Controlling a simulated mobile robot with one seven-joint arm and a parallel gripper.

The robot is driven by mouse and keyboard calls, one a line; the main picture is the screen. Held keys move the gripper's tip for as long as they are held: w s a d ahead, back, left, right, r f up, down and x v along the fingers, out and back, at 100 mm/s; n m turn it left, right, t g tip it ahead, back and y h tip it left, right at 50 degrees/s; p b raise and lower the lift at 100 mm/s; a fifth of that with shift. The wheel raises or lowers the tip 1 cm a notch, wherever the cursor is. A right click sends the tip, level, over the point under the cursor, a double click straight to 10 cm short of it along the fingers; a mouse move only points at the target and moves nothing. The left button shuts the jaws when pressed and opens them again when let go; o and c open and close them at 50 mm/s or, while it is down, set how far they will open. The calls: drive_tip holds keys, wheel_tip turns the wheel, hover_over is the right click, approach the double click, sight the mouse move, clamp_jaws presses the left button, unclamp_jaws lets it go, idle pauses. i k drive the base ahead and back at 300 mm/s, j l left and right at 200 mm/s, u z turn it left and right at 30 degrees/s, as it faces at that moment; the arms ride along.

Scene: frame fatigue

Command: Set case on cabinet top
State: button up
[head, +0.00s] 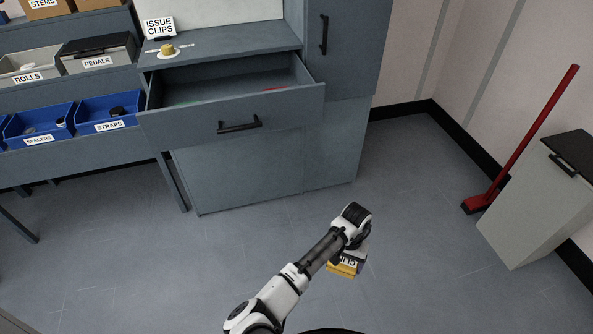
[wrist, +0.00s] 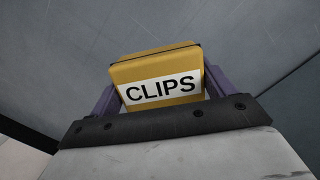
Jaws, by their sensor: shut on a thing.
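The yellow case with a white CLIPS label (wrist: 160,88) sits between the two fingers of my gripper (wrist: 158,95), which is shut on it. In the head view the case (head: 341,269) hangs below my gripper (head: 352,256), over open floor in front of the cabinet and partly hidden by the wrist. The cabinet top (head: 235,42) is a blue-grey surface above an open drawer (head: 232,103). On it stand an ISSUE CLIPS sign (head: 159,27) and a small yellow knob-like thing on a white disc (head: 168,51).
The drawer juts out toward me and holds small red and green items. A tall cabinet (head: 345,45) stands right of it. Blue bins (head: 108,113) and grey bins are on racks at left. A red broom (head: 522,140) and a pale bin (head: 545,205) stand at right. The floor between is clear.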

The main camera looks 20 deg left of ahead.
sight(221, 42)
drive_tip(key=i+j+u, duration=0.15)
drive_tip(key=j+u, duration=0.3)
drive_tip(key=i+j+u, duration=0.2)
drive_tip(key=u, duration=0.3)
drive_tip(key=i+j+u, duration=0.25)
drive_tip(key=u, duration=0.2)
drive_tip(key=i+j+z, duration=0.1)
drive_tip(key=i+j, duration=0.15)
drive_tip(key=j, duration=0.15)
drive_tip(key=i+j+z, duration=0.1)
drive_tip(key=i+j, duration=0.15)
drive_tip(key=j, duration=0.15)
